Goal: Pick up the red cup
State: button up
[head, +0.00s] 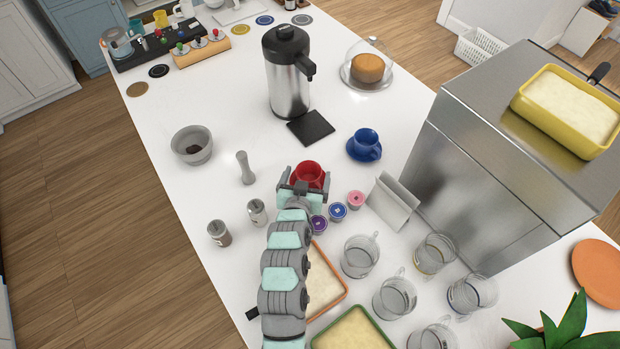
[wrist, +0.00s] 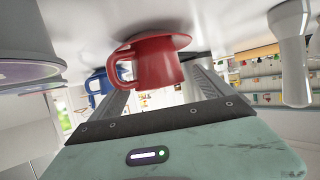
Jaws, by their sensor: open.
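The red cup (head: 309,174) stands on the white counter, just beyond my gripper (head: 304,187) in the head view. Its lower part is hidden by the gripper there. In the wrist view, which is upside down, the red cup (wrist: 155,62) shows its handle on the left, and a red saucer-like rim shows at its base. My gripper (wrist: 160,90) is open, with one finger on each side of the cup in that view. I cannot tell whether either finger touches it.
A blue cup (head: 367,143) on a saucer stands beyond to the right. Coffee pods (head: 338,211) and a napkin holder (head: 394,199) are close on the right. A grey grinder (head: 245,168) is on the left. Glass mugs (head: 360,257) stand nearer, and a steel machine (head: 490,170) blocks the right.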

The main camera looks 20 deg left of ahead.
aim_at(311, 165)
jog(key=shift+p+x, duration=0.3)
jog(key=shift+x, duration=2.1)
jog(key=shift+d, duration=0.1)
jog(key=c, duration=1.6)
jog(key=shift+r, duration=0.1)
